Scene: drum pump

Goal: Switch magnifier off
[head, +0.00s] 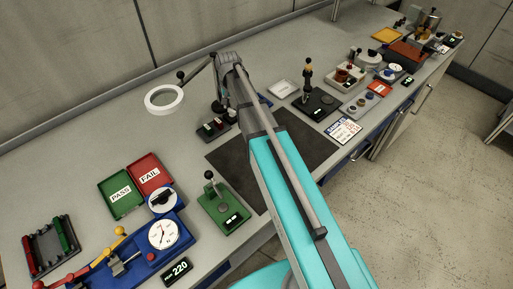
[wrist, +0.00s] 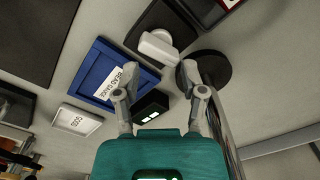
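The magnifier (head: 164,99) in the head view is a white ring on a jointed dark arm, held above the back left of the bench. In the wrist view a round black base (wrist: 213,72) with a metal pole stands at the right; it looks like the magnifier's stand. Beside it a white rounded knob-like part (wrist: 158,47) sits on a dark plate. My gripper (wrist: 158,75) is open and empty, its two fingertips apart just below the white part in the picture. I cannot tell whether the right fingertip touches anything. In the head view my arm mostly hides the gripper.
In the head view a green lever fixture (head: 225,208) and PASS and FAIL trays (head: 122,193) stand left of my arm.

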